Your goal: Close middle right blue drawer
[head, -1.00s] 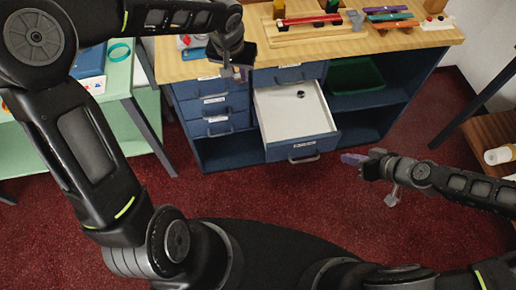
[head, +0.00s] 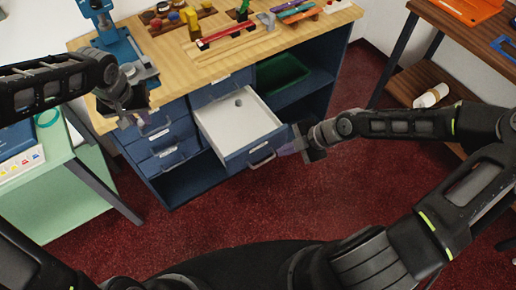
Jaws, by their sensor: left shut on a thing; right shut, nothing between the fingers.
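The middle right blue drawer (head: 252,152) is pulled out of the cabinet. Its white inside is visible, with a small grey round thing (head: 238,102) in it. Its front has a handle (head: 262,160). My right gripper (head: 285,148) is shut and empty at the right end of the drawer front; I cannot tell whether it touches. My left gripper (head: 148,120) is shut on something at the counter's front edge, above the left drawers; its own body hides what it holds.
The wooden counter top (head: 240,68) carries blocks, a red bar and a blue device (head: 118,40). A green bin (head: 280,75) sits in the open shelf right of the drawer. A green table (head: 75,190) stands left, a brown shelf (head: 410,85) right. Red carpet is clear in front.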

